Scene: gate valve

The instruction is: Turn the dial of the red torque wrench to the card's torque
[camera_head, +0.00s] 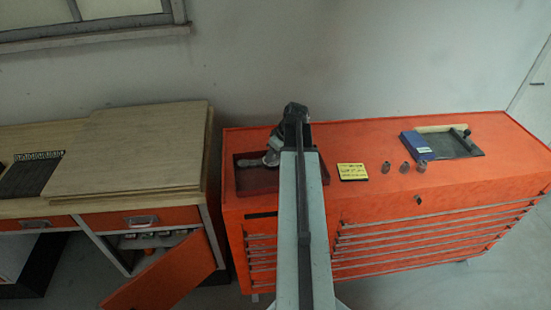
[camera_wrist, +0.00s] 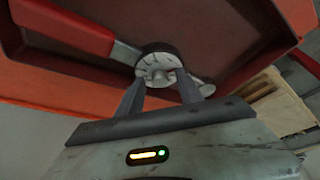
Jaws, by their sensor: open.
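In the wrist view the torque wrench (camera_wrist: 70,25) lies in a dark red tray (camera_wrist: 215,25), with its red grip at upper left. Its round dial (camera_wrist: 158,64), dark-rimmed with a pale face, is near the middle. A metal bar runs from it to lower right. My gripper (camera_wrist: 161,88) is open, with one finger to each side of the dial's near edge; I cannot tell whether they touch it. In the head view my arm hides most of the tray (camera_head: 262,184). A yellow card (camera_head: 352,171) lies right of the tray; its text is too small to read.
The orange cabinet (camera_head: 430,190) carries several small metal sockets (camera_head: 404,167) right of the card. A dark tray with a blue item (camera_head: 416,144) lies farther right. A wooden workbench (camera_head: 125,150) stands at left, with an open orange door (camera_head: 160,275) below.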

